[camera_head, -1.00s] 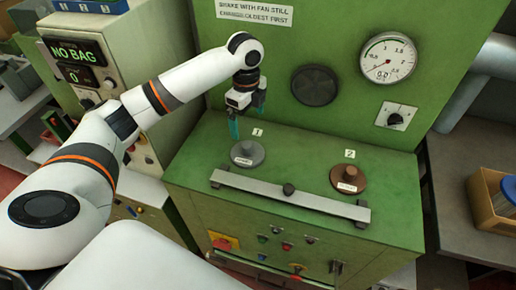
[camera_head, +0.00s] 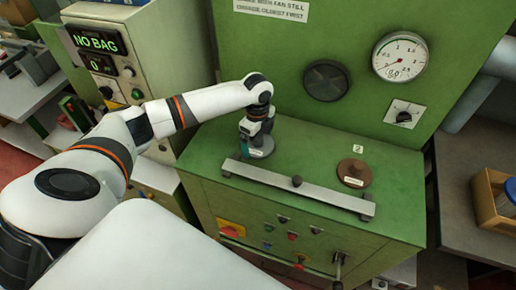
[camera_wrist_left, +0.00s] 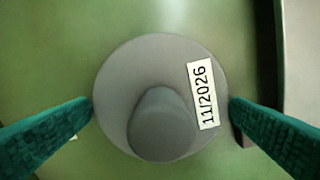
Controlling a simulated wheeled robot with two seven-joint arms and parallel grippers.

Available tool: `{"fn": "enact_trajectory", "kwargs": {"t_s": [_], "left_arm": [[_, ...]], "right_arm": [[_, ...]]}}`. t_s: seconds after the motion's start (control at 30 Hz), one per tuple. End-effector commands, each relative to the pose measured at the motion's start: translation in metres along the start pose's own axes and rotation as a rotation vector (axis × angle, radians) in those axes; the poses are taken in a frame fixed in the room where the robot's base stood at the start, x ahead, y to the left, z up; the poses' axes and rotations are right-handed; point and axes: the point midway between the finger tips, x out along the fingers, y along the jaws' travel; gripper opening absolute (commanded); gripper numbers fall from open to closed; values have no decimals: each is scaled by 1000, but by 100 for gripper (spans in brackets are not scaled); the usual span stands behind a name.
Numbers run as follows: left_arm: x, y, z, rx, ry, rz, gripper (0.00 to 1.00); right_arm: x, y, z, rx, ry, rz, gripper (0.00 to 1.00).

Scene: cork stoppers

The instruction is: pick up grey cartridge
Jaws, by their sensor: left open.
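The grey cartridge (camera_head: 262,149) is a round grey disc with a knob, on the green machine top at the left position. In the left wrist view the grey cartridge (camera_wrist_left: 115,85) carries a label reading 11/2026. My left gripper (camera_head: 250,152) is down over it in the head view, hiding part of it. In the wrist view the teal fingers of my left gripper (camera_wrist_left: 160,108) are open on either side of the disc, close to its edges. I cannot tell whether they touch it. My right gripper is not in view.
A brown cartridge (camera_head: 353,173) sits at position 2. A metal bar (camera_head: 325,198) with a dark knob runs along the front of both cartridges. The green panel (camera_head: 270,60) with a gauge (camera_head: 399,57) rises behind. A cardboard box (camera_head: 492,205) stands at the right.

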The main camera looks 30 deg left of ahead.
Motion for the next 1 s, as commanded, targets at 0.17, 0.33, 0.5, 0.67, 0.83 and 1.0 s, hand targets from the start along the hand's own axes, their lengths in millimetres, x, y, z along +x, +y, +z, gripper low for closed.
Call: {"fn": "enact_trajectory", "kwargs": {"t_s": [0.17,0.33,0.5,0.67,0.83,1.0], "left_arm": [[0,0,0,1,0,0,100],[0,0,0,0,0,0,72],[-1,0,0,0,0,1,47],[-1,0,0,0,0,1,46],[-5,1,0,0,-1,2,46],[-21,1,0,1,-1,3,46]], "right_arm": [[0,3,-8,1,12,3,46],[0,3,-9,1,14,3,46],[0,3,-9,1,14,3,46],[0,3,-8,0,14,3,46],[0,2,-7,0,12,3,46],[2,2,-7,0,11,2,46]]}}
